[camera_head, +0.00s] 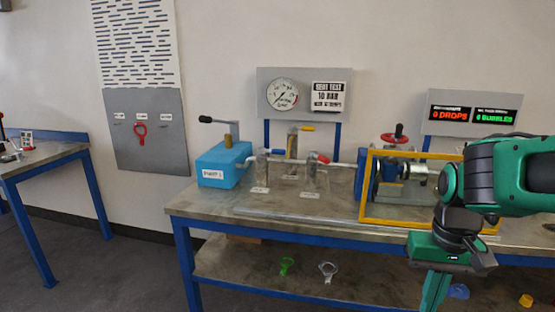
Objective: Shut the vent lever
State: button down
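One lever has a yellow handle (306,128) and sits at the back, pointing right and roughly level. The other has a red handle (323,158), on the front right valve post (311,175). Their labels are too small to read, so I cannot tell which is the vent lever. My gripper (433,291) hangs down at the lower right, in front of the bench and well right of both levers. Its fingertips are cut off by the bottom edge, and I cannot see whether it is open.
A blue pump box (221,165) with a black-tipped handle stands left of the valves. A yellow frame (363,190) surrounds the flanged vessel (388,180), between the levers and my arm. A gauge (283,95) hangs behind.

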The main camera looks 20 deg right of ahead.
aim_at(313, 154)
jog(key=u, duration=0.25)
jog(key=i, duration=0.35)
jog(key=z, duration=1.15)
